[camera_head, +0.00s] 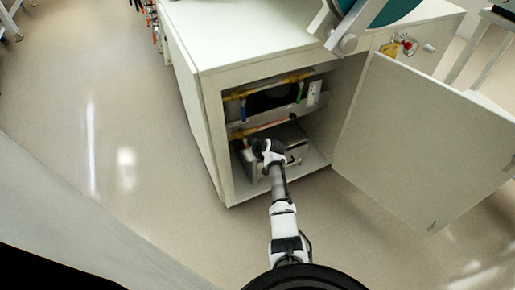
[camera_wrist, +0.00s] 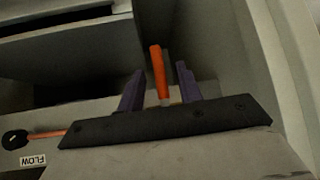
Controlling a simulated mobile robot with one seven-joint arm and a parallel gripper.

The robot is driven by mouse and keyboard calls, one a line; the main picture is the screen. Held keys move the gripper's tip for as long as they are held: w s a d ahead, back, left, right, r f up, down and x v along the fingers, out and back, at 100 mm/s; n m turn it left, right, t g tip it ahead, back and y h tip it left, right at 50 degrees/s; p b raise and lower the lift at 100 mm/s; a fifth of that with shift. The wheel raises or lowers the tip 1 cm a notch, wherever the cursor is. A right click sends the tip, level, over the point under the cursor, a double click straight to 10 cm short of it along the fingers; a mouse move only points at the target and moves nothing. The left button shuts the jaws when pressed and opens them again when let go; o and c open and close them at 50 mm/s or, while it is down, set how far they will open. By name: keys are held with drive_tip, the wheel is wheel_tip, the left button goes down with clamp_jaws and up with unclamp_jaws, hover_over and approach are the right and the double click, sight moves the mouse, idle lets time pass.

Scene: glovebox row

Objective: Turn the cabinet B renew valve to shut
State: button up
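An orange lever handle (camera_wrist: 158,75) stands upright in the wrist view. No label shows on it, so I cannot tell for sure that it is the renew valve. My gripper (camera_wrist: 160,88) is open, with one dark finger on each side of the lever and a small gap on both sides. In the head view my gripper (camera_head: 266,150) reaches into the lower part of the open cabinet (camera_head: 212,125). It hides the lever there. No cabinet letter is readable.
The cabinet door (camera_head: 425,140) is swung open to the right. Inside, yellow pipes carry a blue handle (camera_head: 244,108) and a green handle (camera_head: 299,92) above my gripper. The floor at left is clear.

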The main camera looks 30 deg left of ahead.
drive_tip(key=p+v, duration=0.1)
drive_tip(key=v, duration=0.9)
drive_tip(key=shift+d, duration=0.25)
drive_tip(key=shift+s+r, duration=0.1)
